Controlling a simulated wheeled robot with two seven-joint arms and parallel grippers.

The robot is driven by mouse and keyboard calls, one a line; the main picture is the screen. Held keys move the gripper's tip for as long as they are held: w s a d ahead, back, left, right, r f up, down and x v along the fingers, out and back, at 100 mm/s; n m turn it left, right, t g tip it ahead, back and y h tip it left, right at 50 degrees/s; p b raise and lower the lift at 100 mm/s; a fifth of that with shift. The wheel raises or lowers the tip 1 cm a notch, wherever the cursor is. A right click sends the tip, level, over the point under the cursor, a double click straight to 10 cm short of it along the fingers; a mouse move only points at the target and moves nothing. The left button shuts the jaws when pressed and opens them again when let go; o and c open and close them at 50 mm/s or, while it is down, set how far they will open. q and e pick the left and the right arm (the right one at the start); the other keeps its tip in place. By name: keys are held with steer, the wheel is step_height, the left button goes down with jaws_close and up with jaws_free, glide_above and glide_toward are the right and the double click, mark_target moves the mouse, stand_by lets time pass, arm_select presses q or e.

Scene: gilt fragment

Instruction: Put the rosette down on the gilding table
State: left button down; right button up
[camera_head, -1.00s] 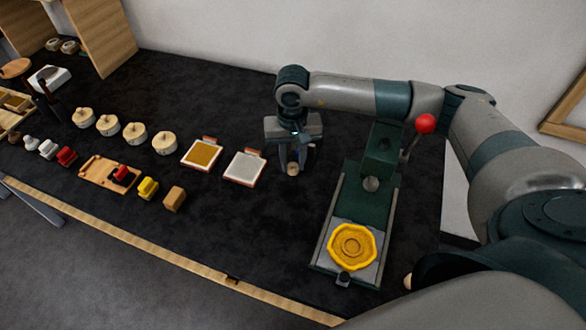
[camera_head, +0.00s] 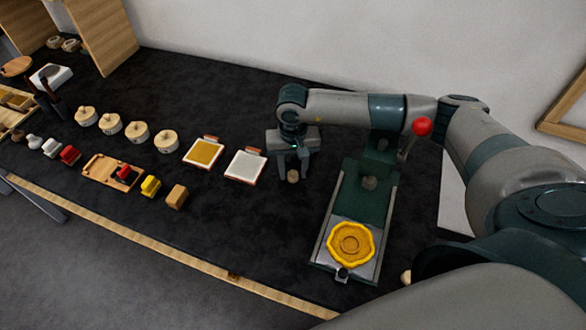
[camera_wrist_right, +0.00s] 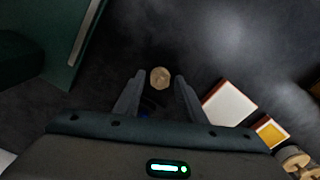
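The rosette appears to be the small tan, many-sided piece (camera_head: 293,176) on the dark gilding table (camera_head: 225,215), left of the green press. In the right wrist view the piece (camera_wrist_right: 160,77) sits between the fingertips, with a gap on each side. My right gripper (camera_head: 292,172) points down over it with its fingers spread; they also show in the wrist view (camera_wrist_right: 160,80). The piece seems to rest on the table top; its underside is hidden. My left gripper is not in view.
A green press (camera_head: 367,200) with a red-knobbed lever (camera_head: 421,126) and a yellow scalloped piece (camera_head: 351,244) stands close on the right. A white-faced pad (camera_head: 245,167) and a gold-faced pad (camera_head: 203,152) lie left. The table in front of my gripper is clear.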

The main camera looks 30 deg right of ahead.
mark_target(293, 174)
steer(key=shift+o, duration=0.3)
steer(key=shift+r, duration=0.15)
steer(key=shift+r, duration=0.15)
step_height(293, 174, up, 12)
steer(key=b, duration=0.5)
stand_by(0.4)
